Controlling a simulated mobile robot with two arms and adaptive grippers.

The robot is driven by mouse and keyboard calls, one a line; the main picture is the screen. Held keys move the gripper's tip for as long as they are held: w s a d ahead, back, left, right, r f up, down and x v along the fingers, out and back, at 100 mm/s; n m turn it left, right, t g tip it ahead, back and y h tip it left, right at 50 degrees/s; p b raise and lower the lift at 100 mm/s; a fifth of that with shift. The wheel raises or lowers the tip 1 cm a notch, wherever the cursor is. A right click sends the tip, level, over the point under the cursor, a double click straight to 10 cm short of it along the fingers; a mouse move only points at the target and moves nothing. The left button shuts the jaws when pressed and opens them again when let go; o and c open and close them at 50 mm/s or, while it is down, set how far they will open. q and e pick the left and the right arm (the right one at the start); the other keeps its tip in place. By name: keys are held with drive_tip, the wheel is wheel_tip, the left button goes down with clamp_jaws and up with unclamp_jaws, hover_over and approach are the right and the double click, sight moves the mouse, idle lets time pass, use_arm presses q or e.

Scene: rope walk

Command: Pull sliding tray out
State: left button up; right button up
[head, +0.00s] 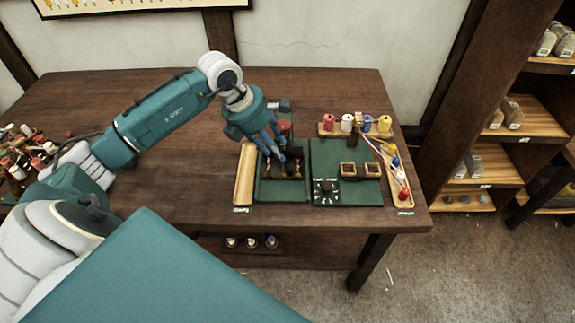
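A dark green tray with dark compartments (270,196) lies on the wooden table, left of a second green board (350,198). Which piece is the sliding tray is not clear from this view. My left gripper (282,155) points down over the back part of the left green tray, and its fingers hide some of what is inside. Small dark items show in the tray beneath the fingers. I cannot tell whether the fingertips touch anything or how far apart they are. My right gripper is not in view.
An empty pale wooden tray (244,176) lies left of the green tray. A spool rack (341,130) stands behind, and a long wooden tray (403,197) with colored pieces lies at the right. Small bottles crowd the table's left end. The table (180,190) between is clear.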

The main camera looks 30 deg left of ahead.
sight(290, 169)
use_arm(q)
drive_tip(key=p+x, duration=0.2)
drive_tip(key=x, duration=0.7)
drive_tip(key=shift+f, duration=0.1)
drive_tip(key=shift+p+x, duration=0.35)
drive_tip(key=shift+x, duration=0.45)
drive_tip(key=shift+a, duration=0.1)
clamp_jaws()
